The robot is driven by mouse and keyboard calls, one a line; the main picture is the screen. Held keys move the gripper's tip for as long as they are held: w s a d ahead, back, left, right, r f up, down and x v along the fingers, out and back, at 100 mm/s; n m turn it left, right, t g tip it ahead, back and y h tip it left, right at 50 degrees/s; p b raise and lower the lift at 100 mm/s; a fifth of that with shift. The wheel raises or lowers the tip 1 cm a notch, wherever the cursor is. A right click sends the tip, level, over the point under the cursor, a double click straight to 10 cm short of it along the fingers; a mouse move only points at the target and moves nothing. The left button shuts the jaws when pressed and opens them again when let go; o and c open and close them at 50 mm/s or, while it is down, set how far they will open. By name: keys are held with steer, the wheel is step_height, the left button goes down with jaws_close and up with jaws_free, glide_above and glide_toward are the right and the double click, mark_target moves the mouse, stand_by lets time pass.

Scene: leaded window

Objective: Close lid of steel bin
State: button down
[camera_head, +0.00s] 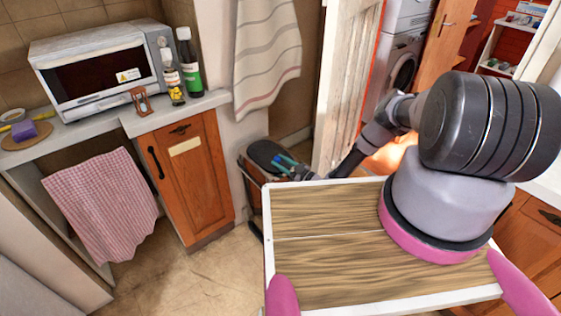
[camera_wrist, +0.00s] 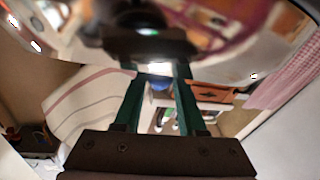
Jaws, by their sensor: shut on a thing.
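The steel bin (camera_head: 252,190) stands on the floor in the head view, beside the wall past the wooden cabinet, partly hidden by my own body. A dark oval (camera_head: 266,152) shows at its top; its lid angle is hard to judge. My gripper (camera_head: 284,161), with teal fingers, is at the right side of this top. In the wrist view, a shiny, mirror-like steel surface (camera_wrist: 225,50) fills the upper part, seemingly the lid. The green fingers of my gripper (camera_wrist: 157,72) reach its edge and are shut on it, though the contact is blurred.
A wooden cabinet (camera_head: 188,180) stands left of the bin, under a counter with a toaster oven (camera_head: 100,75) and bottles. A striped towel (camera_head: 268,60) hangs above the bin. A white door (camera_head: 347,80) is behind my arm. Floor is clear in front of the cabinet.

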steer(key=shift+f, duration=0.15)
steer(key=shift+c, duration=2.4)
jaws_free()
steer(key=r+v, duration=0.1)
steer(key=v, duration=0.9)
steer(key=shift+s+d+f, duration=0.3)
steer(key=shift+f, duration=0.2)
